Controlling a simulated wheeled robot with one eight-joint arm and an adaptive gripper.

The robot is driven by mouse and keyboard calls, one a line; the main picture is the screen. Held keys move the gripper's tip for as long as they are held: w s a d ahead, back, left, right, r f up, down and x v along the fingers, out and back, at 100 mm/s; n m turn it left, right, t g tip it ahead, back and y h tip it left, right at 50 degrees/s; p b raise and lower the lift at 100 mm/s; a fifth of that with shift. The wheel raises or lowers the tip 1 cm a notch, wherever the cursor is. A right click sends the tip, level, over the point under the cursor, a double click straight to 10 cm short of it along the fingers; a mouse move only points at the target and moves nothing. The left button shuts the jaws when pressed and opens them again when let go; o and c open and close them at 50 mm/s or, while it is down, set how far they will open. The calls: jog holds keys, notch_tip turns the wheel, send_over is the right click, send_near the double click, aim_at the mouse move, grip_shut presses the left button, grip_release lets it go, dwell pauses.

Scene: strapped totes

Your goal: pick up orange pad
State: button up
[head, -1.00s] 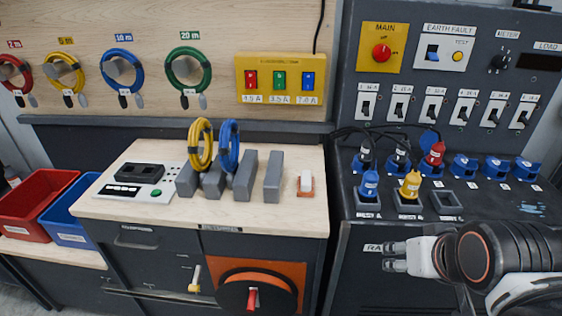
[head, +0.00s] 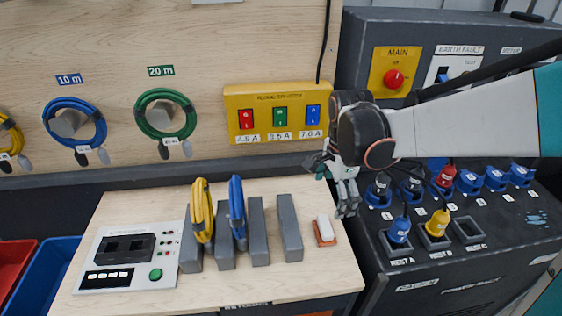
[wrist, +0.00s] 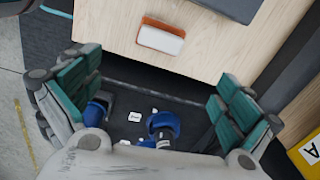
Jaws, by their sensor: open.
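The orange pad (head: 325,241) lies on the wooden bench top near its right edge, with a white block on its upper side. In the wrist view the pad (wrist: 172,25) shows at the top centre as an orange strip along the white block (wrist: 160,41). My gripper (head: 340,195) hangs pointing down above and slightly right of the pad in the head view, apart from it. In the wrist view my gripper (wrist: 150,108) has its two green-padded fingers spread wide with nothing held between them.
Grey upright dividers (head: 290,228) stand left of the pad, holding yellow (head: 201,210) and blue (head: 237,208) cable coils. The dark panel with blue (head: 399,230) and yellow (head: 437,224) plugs stands to the right. A yellow switch box (head: 278,112) is on the wall behind.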

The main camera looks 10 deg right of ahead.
aim_at(326, 224)
jog(key=shift+m+g, duration=0.3)
jog(key=shift+m, duration=0.4)
jog(key=f, duration=0.3)
jog(key=f+b, duration=0.1)
jog(key=f, duration=0.2)
jog(key=w+f+b, duration=0.1)
jog(key=f, duration=0.2)
jog(key=shift+f, duration=0.2)
notch_tip(326, 224, down, 5)
jog(key=b, duration=0.3)
jog(key=shift+s+a+f, duration=0.1)
jog(key=shift+a, duration=0.05)
jog(key=c, duration=1.1)
